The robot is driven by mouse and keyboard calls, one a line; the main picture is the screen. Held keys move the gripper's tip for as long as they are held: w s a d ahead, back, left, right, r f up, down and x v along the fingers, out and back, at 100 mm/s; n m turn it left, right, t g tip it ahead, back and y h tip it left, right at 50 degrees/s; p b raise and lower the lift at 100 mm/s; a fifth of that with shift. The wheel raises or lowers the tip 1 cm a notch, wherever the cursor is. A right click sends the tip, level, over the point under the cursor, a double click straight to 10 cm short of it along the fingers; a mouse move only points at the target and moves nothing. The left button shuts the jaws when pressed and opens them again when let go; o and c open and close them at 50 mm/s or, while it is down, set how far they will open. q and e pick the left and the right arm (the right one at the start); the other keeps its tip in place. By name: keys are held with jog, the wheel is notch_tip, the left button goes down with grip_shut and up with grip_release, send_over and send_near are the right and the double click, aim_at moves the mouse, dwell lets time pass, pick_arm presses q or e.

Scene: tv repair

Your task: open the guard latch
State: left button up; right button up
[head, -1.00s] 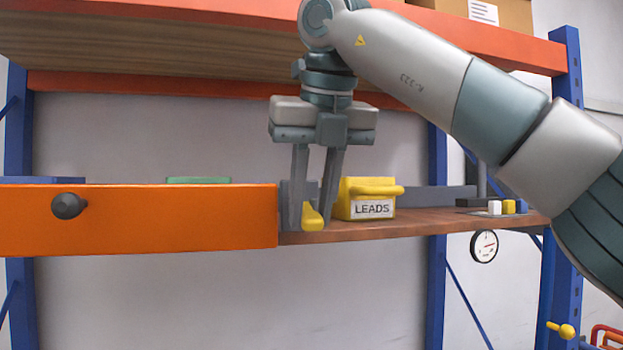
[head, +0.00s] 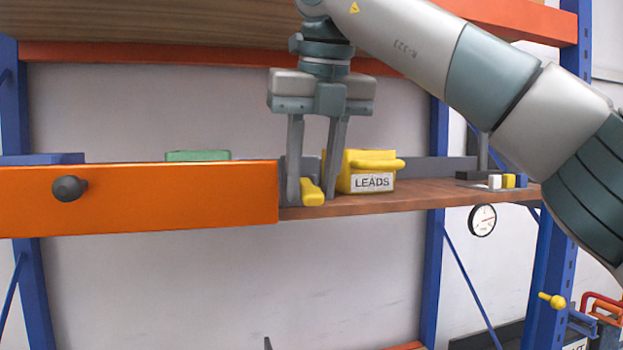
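The orange guard bar (head: 150,210) runs across the shelf front from the left, with a dark round knob (head: 69,188) on it. At its right end is a grey bracket with a yellow latch handle (head: 312,192). My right gripper (head: 312,199) points down from above, with one finger on each side of the yellow handle. Its fingers are apart, and a gap shows beside the handle on the right. Contact at the left finger is hard to tell. The left finger hides part of the bracket. My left gripper is not in view.
A yellow LEADS bin (head: 372,170) stands on the shelf (head: 430,192) just right of the right finger. A green item (head: 198,156) shows behind the guard bar. A gauge (head: 482,220) is at the right, and a blue post (head: 434,270) stands behind.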

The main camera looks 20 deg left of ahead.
dwell(0.3)
jog(key=shift+v, duration=0.8)
jog(key=p+v, duration=0.3)
jog(key=v, duration=1.2)
jog(key=shift+r, duration=0.35)
jog(key=shift+s, duration=0.15)
